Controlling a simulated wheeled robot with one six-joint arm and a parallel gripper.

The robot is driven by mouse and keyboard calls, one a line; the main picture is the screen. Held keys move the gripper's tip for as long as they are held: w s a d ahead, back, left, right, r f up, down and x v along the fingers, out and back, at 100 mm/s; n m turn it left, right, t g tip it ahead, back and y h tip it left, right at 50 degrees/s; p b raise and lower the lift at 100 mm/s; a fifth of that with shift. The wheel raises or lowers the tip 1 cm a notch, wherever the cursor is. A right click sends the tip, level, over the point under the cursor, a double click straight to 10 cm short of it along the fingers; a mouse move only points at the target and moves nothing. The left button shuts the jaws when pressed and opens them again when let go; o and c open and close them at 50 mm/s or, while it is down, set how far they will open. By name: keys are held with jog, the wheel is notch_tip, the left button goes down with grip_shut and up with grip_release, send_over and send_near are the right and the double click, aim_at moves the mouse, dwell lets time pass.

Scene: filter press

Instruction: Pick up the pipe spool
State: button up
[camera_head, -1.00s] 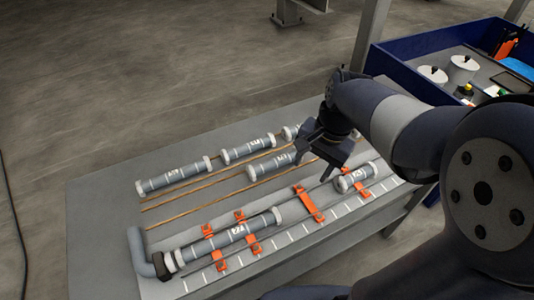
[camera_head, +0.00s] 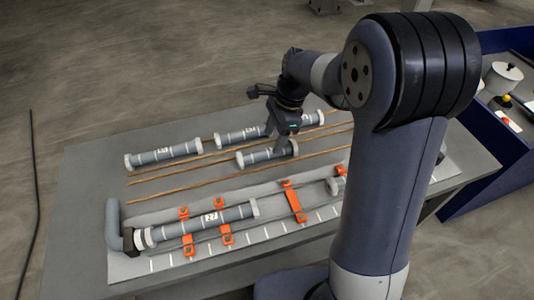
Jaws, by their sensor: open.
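Several grey pipe spools with white end flanges lie on the grey table. My gripper (camera_head: 282,143) is open and points down at the right part of a short spool (camera_head: 256,157) in the middle row. Its fingers overlap that spool in the picture; I cannot tell whether they touch it. In the back row are a left spool (camera_head: 168,153), a middle spool (camera_head: 236,136) and a right spool (camera_head: 312,119), partly hidden by my gripper. A longer spool (camera_head: 208,221) lies in the front row between orange clamps. Another front spool is mostly hidden behind my arm.
Thin brown rails (camera_head: 165,192) run between the rows. Orange clamps (camera_head: 293,201) stand along the front strip, with a grey elbow pipe (camera_head: 113,222) at its left end. A blue-walled bin (camera_head: 480,178) stands at the right. The table's left part is clear.

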aim_at(268, 150)
jog(key=x, duration=0.5)
jog(key=shift+w+a+f, duration=0.1)
jog(key=shift+f, duration=0.3)
jog(key=c, duration=1.1)
jog(key=shift+r, duration=0.1)
